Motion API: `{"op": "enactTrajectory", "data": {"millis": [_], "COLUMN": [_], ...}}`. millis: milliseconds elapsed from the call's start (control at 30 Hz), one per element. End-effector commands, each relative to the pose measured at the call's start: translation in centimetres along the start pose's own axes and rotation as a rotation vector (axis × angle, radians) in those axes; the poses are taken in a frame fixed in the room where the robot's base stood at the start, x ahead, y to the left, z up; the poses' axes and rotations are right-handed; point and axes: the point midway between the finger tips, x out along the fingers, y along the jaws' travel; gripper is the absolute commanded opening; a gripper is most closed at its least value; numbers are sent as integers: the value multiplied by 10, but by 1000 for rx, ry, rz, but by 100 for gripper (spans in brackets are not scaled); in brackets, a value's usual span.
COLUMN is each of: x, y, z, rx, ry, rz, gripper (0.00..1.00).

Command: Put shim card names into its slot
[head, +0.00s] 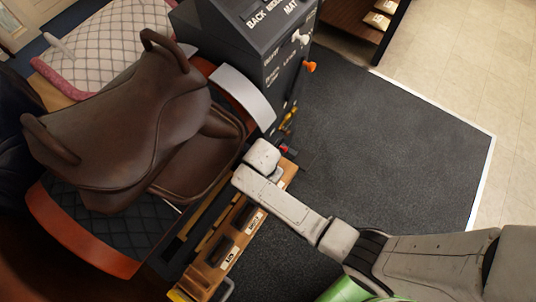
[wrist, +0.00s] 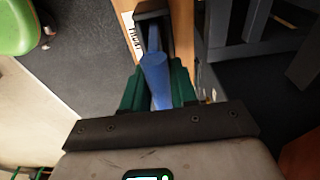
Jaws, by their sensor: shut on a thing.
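My gripper (wrist: 158,88) has green fingers that are shut on a blue piece (wrist: 155,70) in the wrist view. The piece is long with a rounded near end; I cannot read any name on it. Its far end reaches over or into a dark slot holder (wrist: 154,14) on a wooden board (wrist: 184,35); I cannot tell how deep it sits. A white label (wrist: 131,30) is beside the slot. In the head view the wooden board (head: 216,265) carries dark slots with small labels. My arm's end covers the board's far part there, and the fingers and blue piece are hidden.
A brown saddle (head: 130,120) stands on a rack left of the board. A dark labelled cabinet (head: 245,50) with knobs stands behind. Dark mat (head: 390,140) on the right is clear. A green rounded thing (wrist: 14,25) shows in the wrist view.

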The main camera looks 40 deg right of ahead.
Motion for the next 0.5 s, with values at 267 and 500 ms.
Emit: {"op": "enactTrajectory", "data": {"millis": [267, 500], "x": [8, 7], "y": [0, 0], "z": [1, 1], "rx": [0, 0], "ry": [0, 0], "rz": [0, 0], "gripper": [0, 31]}}
